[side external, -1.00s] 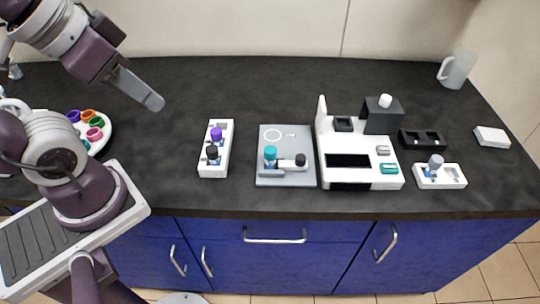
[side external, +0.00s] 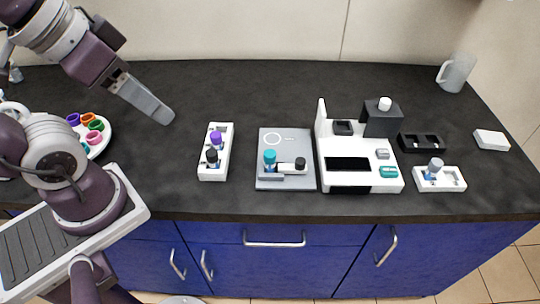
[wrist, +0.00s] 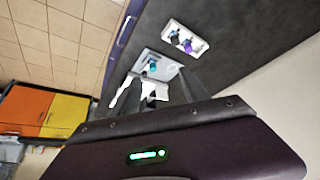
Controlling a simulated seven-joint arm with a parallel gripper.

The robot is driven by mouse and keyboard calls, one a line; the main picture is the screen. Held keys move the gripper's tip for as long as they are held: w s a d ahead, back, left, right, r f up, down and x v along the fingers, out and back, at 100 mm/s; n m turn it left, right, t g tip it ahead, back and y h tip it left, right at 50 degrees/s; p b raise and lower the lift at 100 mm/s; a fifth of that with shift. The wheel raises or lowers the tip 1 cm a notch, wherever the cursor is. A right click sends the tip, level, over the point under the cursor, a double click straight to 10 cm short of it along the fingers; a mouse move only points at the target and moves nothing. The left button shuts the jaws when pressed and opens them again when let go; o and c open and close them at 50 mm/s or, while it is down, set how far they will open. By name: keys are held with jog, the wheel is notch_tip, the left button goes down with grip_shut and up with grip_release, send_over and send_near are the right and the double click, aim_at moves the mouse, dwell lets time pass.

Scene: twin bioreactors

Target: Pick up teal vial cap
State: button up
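The teal vial cap (side external: 270,156) tops an upright vial on the grey plate (side external: 300,139) left of the white machine. It also shows in the wrist view (wrist: 152,67), beyond my fingers. My gripper (side external: 166,116) hangs above the back left of the counter, well left of and apart from the teal cap. In the wrist view two grey fingers stand apart with nothing held between them. In the side view they overlap, so the gap is hidden there.
A white rack (side external: 224,132) with purple- and black-capped vials stands to the left. The white machine (side external: 345,187) stands right, with another rack (side external: 453,184) beyond. A plate of coloured caps (side external: 105,128) is far left.

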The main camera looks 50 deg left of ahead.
jog(key=m+g, duration=0.6)
jog(key=m, duration=1.2)
send_over(270, 153)
jog(key=f, duration=1.4)
jog(key=shift+d+f, duration=0.3)
jog(key=shift+f, duration=0.05)
jog(key=f, duration=0.7)
jog(key=shift+a, duration=0.3)
grip_shut()
